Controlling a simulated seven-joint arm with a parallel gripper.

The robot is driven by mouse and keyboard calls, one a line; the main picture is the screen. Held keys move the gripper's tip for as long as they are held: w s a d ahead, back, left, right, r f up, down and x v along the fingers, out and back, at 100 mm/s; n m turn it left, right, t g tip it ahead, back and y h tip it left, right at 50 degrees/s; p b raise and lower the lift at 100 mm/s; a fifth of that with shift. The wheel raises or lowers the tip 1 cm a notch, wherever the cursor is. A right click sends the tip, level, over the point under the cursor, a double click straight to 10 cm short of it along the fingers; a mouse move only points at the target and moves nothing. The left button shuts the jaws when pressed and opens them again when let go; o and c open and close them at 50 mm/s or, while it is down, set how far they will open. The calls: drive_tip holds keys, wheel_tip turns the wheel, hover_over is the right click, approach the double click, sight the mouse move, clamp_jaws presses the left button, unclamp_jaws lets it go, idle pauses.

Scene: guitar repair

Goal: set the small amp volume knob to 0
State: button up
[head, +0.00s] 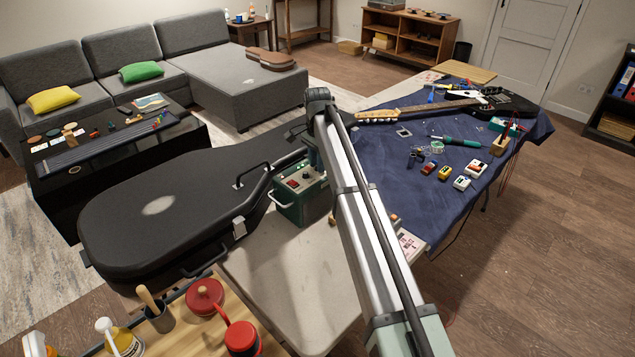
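My arm reaches up from the lower right and bends down over the amp. My gripper (314,160) is close above the panel's far side. Its fingers are mostly hidden, and contact with a knob cannot be made out.
A large black guitar case (160,205) lies left of the amp. A blue cloth (420,190) with a guitar (490,103), pedals and tools covers the workbench at right. Bottles and red pots (204,297) stand at front left. Pale tabletop (285,275) is bare in front of the amp.

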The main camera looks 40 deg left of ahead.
drive_tip(key=m, duration=0.5)
drive_tip(key=shift+c, duration=0.3)
